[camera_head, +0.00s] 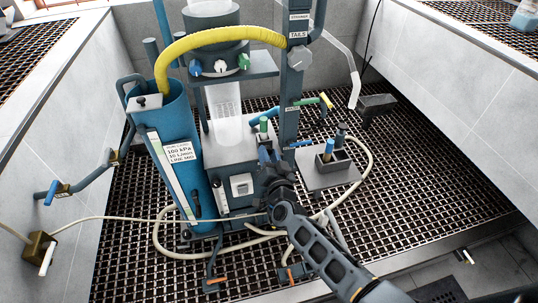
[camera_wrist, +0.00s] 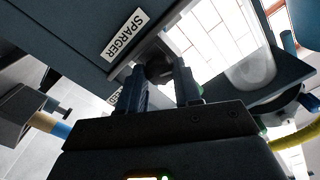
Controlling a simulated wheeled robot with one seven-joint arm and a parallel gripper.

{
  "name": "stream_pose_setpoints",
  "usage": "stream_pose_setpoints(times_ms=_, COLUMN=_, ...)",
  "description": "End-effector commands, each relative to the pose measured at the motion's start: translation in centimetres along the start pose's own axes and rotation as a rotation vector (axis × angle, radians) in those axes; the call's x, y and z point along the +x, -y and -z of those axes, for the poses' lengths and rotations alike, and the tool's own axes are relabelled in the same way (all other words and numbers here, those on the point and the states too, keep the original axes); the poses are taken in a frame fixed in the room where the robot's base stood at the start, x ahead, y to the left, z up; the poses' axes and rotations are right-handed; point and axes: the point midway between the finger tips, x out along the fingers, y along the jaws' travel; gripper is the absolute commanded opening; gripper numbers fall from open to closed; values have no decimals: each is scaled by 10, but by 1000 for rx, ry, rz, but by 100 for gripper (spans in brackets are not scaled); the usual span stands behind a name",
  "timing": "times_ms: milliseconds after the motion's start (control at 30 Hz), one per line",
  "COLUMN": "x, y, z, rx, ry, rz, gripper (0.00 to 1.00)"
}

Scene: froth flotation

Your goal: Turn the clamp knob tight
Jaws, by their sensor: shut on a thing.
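My gripper (camera_wrist: 162,85) is shut on a small dark round knob (camera_wrist: 158,68), which looks like the clamp knob. The knob sits between the two blue-grey fingertips, below a grey block with a SPARGER label (camera_wrist: 124,34). In the head view my gripper (camera_head: 268,156) reaches to the lower front of the grey flotation machine (camera_head: 230,140). There my gripper and wrist hide the knob. How tight the clamp is cannot be told.
A blue tank (camera_head: 172,125) with a yellow hose (camera_head: 225,33) stands left of the machine. A small caddy (camera_head: 333,161) with upright tools stands to the right. A pale hose (camera_head: 368,165) loops over the grating floor. Grey walls close both sides; the right grating (camera_head: 430,170) is mostly clear.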

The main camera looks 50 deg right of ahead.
Motion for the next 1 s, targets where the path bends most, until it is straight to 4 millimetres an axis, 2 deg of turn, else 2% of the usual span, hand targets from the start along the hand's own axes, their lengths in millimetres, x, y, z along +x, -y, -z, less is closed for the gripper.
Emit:
stream_pose_setpoints(times_ms=267, x=0, y=2, z=-1, rx=0, ry=2, rz=4, gripper=3)
stream_pose_setpoints(times_ms=300, x=0, y=2, z=-1, rx=0, ry=2, rz=4, gripper=35)
stream_pose_setpoints(times_ms=533, x=0, y=1, z=0, rx=-1, ry=1, rz=3, gripper=57)
stream_pose_setpoints(times_ms=833, x=0, y=1, z=0, rx=-12, ry=1, rz=1, gripper=59)
stream_pose_setpoints(times_ms=1000, x=0, y=1, z=0, rx=-108, ry=0, rz=1, gripper=59)
